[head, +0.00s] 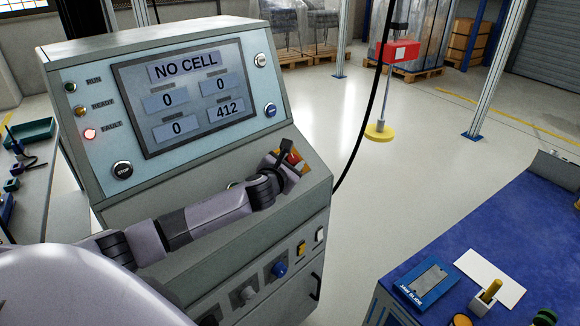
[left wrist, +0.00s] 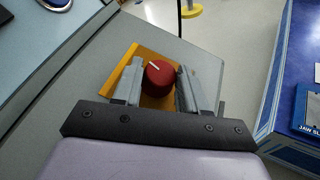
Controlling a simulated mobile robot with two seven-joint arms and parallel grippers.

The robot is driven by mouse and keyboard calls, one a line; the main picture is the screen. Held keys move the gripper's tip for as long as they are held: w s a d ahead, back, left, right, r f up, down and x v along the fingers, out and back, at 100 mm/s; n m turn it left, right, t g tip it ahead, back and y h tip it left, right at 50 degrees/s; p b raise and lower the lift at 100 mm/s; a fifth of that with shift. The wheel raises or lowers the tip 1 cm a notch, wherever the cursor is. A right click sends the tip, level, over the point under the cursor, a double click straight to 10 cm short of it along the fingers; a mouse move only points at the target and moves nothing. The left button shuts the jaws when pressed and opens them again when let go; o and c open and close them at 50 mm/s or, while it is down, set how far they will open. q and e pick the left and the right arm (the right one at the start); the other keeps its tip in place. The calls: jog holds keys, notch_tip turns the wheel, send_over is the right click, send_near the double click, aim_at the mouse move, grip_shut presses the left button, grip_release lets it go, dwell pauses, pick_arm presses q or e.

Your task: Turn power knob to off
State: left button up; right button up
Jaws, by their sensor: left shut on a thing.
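The power knob (left wrist: 159,77) is a round red knob with a white pointer line, set on a yellow plate (left wrist: 133,56) on the console's sloping ledge. In the left wrist view the white line points to the upper left. My left gripper (left wrist: 156,84) has one finger on each side of the knob and is shut on it. In the head view my left gripper (head: 286,158) reaches the yellow plate (head: 297,164) at the ledge's right end and mostly hides the knob. My right gripper is not in view.
The grey console (head: 130,210) has a screen (head: 188,90) reading "NO CELL" and a lit red FAULT lamp (head: 90,134). More knobs and switches sit on its lower front. A blue-topped bench (head: 470,220) stands at right. A red and yellow fixture (head: 398,52) stands behind.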

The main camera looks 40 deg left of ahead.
pick_arm(q)
jog(key=n+y, duration=0.1)
jog(key=n+y+b, duration=0.2)
jog(key=shift+d+f, duration=0.3)
jog(key=shift+f, duration=0.1)
jog(key=shift+w+d+n+y+b, duration=0.1)
jog(key=shift+d+n+y+b, duration=0.05)
jog(key=shift+n+y+b, duration=0.75)
jog(key=n+y+b, duration=0.1)
jog(key=n+y, duration=0.1)
jog(key=shift+w+f+g+y, duration=0.1)
jog(key=shift+g+y, duration=0.2)
jog(key=shift+g, duration=0.1)
jog(key=shift+w+d+n+g+y+b, duration=0.1)
jog(key=shift+d+n+g+y+b, duration=0.1)
jog(key=shift+n+g+y+b, duration=1.3)
jog(key=shift+n+y, duration=0.5)
jog(key=shift+n, duration=0.3)
jog(key=o, duration=1)
jog(key=shift+o, duration=0.2)
